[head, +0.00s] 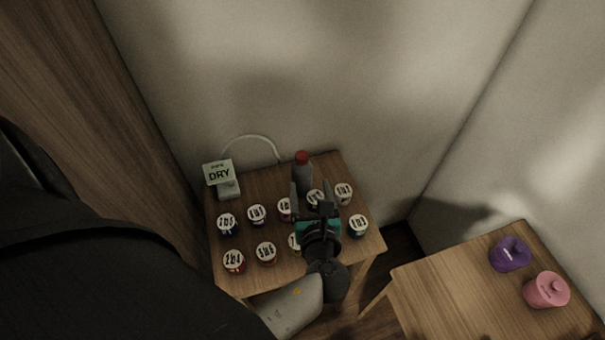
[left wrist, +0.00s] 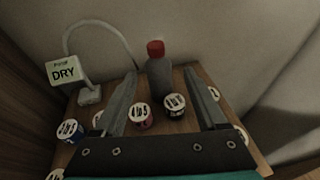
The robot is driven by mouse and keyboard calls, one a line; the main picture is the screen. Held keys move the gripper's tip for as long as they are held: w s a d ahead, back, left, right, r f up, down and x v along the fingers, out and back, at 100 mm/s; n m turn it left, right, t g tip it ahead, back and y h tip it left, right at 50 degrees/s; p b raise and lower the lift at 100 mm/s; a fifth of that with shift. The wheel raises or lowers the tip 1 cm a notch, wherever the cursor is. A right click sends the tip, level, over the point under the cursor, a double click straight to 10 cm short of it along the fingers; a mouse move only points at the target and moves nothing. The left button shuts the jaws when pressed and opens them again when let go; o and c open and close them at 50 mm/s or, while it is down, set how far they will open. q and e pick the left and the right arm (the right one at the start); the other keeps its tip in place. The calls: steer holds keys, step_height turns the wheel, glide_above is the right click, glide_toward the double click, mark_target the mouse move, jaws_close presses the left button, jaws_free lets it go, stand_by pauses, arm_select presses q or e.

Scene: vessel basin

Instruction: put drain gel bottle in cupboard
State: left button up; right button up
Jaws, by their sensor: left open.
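A grey bottle with a red cap (head: 303,172), which looks like the drain gel bottle, stands upright at the back of a small wooden table (head: 262,180). It also shows in the left wrist view (left wrist: 158,75), beyond and between my fingers. My left gripper (head: 313,190) is over the table, open and empty, its fingers pointing at the bottle, with a gap before it. Several small round labelled jars stand under and around the gripper; one jar (left wrist: 174,105) lies between the fingers and the bottle in the wrist view. No cupboard can be made out for certain. My right gripper is not in view.
A "DRY" sign (head: 218,173) on a stand with a white hose is at the table's back left. A second table (head: 450,285) at right holds a purple pot (head: 510,254) and a pink pot (head: 546,290). Walls close in behind; a wooden panel (head: 120,120) is at left.

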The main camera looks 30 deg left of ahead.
mark_target(305, 164)
arm_select(q)
steer(key=x, duration=0.8)
steer(key=shift+a+f, duration=0.1)
steer(key=shift+a, duration=0.05)
steer(key=shift+b+x, duration=0.55)
steer(key=shift+x, duration=2.65)
steer(key=shift+s+a, duration=0.1)
steer(key=shift+a, duration=0.05)
jaws_close()
steer(key=shift+s, duration=0.1)
